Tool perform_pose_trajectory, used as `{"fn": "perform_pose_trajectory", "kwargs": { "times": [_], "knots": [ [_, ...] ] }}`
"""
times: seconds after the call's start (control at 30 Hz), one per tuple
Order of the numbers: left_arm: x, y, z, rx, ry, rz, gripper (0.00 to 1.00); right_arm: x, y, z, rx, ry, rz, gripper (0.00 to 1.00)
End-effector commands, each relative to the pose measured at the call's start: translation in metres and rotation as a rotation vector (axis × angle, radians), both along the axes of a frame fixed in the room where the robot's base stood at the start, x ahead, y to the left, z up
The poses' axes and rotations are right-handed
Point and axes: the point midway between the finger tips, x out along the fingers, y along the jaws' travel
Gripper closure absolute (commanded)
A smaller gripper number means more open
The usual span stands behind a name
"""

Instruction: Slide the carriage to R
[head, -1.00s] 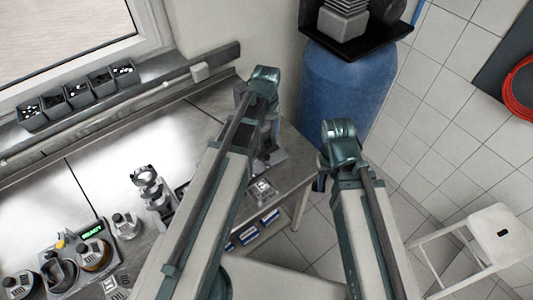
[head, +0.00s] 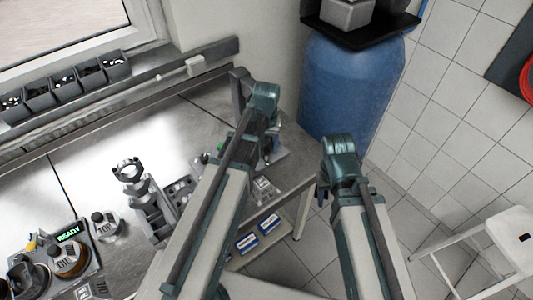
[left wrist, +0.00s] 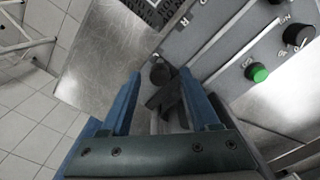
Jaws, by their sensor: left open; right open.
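My left gripper (left wrist: 160,88) is open in the left wrist view, its two blue fingers reaching toward a grey panel (left wrist: 205,45). A dark knob (left wrist: 160,74) and a dark handle-like piece (left wrist: 166,98) show between the fingers; I cannot tell whether this is the carriage or whether a finger touches it. Small letters on the panel are too blurred to read surely. In the head view my left arm hides most of the machine at the bench's far end. My right gripper (head: 322,192) shows only partly below its arm, over the floor.
The panel has a green button (left wrist: 258,73) and a black knob (left wrist: 298,36). On the steel bench (head: 95,155) stand a grey crank-like part (head: 145,200) and a lit READY unit (head: 70,233). A blue barrel (head: 350,90) and white stool (head: 500,235) stand right.

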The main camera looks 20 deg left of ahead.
Motion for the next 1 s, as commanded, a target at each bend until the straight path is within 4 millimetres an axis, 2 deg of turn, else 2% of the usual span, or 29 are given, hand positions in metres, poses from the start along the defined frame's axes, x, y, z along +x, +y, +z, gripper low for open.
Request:
{"fn": "perform_pose_trajectory", "kwargs": {
  "times": [0.03,0.33,0.67,0.7,1.0],
  "knots": [
    [0.0000,0.0000,-0.0050,0.000,0.000,0.000,0.38,0.0000,0.0000,-0.0050,0.000,0.000,0.000,0.50],
    [0.0000,0.0000,-0.0042,0.000,0.000,0.000,0.38,0.0000,0.0000,-0.0042,0.000,0.000,-0.001,0.50],
    [0.0000,0.0000,-0.0043,0.000,0.000,0.000,0.97,0.0000,0.0000,-0.0043,0.000,0.000,-0.001,0.50],
    [0.0000,0.0000,-0.0043,0.000,0.000,0.000,1.00,0.0000,0.0000,-0.0043,0.000,0.000,-0.001,0.50],
    [0.0000,0.0000,-0.0043,0.000,0.000,0.000,1.00,0.0000,0.0000,-0.0043,0.000,0.000,-0.001,0.50]
  ]
}}
